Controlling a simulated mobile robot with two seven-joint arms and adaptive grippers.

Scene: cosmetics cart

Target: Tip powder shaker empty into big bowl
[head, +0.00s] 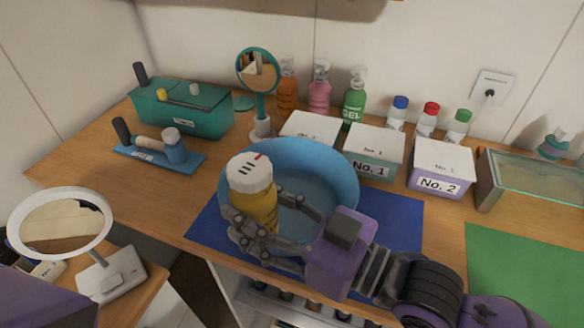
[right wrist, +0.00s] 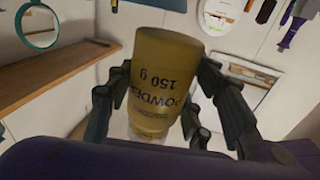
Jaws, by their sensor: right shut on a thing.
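The powder shaker (head: 262,208) has a yellow body and a white cap with dark holes. In the head view it stands nearly upright, cap up and leaning slightly left, over the left front part of the big blue bowl (head: 335,172). My right gripper (head: 258,222) is shut around the lower yellow body. The right wrist view shows the shaker (right wrist: 165,75) between the fingers (right wrist: 160,98), its "POWDER 150 g" print upside down in that picture. The shaker and gripper hide part of the bowl's inside; no powder shows there. My left gripper is not in view.
The bowl stands on a blue mat (head: 395,218). White-lidded boxes, including No. 1 (head: 372,165) and No. 2 (head: 440,184), stand behind and right. A small mirror (head: 258,72) and teal box (head: 180,112) are behind left. The green mat (head: 520,270) at right is clear.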

